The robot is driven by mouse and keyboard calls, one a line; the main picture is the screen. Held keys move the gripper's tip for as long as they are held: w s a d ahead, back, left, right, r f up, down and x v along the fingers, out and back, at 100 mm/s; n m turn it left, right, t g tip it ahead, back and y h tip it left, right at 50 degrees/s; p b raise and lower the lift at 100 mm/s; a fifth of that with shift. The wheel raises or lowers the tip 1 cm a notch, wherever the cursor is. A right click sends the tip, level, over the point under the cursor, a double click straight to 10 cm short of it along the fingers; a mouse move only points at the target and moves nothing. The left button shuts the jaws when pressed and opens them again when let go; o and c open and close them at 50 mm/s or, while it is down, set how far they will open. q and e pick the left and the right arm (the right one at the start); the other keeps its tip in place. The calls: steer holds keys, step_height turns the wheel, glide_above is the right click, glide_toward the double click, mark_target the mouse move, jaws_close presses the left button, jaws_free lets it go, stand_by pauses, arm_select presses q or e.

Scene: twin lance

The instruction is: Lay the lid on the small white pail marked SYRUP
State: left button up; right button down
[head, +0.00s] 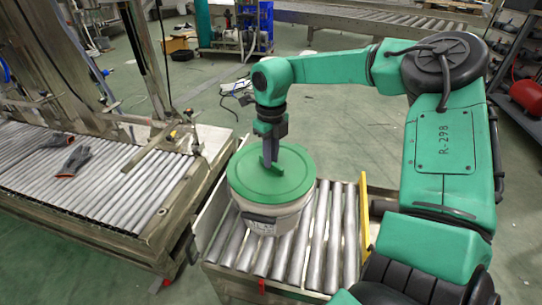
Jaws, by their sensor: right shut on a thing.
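The round green lid (295,178) is over the small white pail (285,222). The pail stands upright on a short roller conveyor and has a dark label on its front, with lettering too small to read. The lid looks about level and covers the pail's mouth from view. I cannot tell whether it touches the rim or hovers just above. My right gripper (270,160) points down and is shut on the lid's raised green grip. My left gripper is not in view.
The short roller conveyor (318,240) has a yellow guard on its right side. A larger roller bed (95,185) to the left carries dark gloves (73,160) and a metal frame. Green floor lies open behind the pail.

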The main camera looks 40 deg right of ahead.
steer(key=shift+f, duration=0.25)
steer(key=c, duration=0.8)
jaws_free()
steer(key=o, duration=0.5)
steer(key=shift+r+p, duration=2.55)
steer(key=shift+r, duration=1.05)
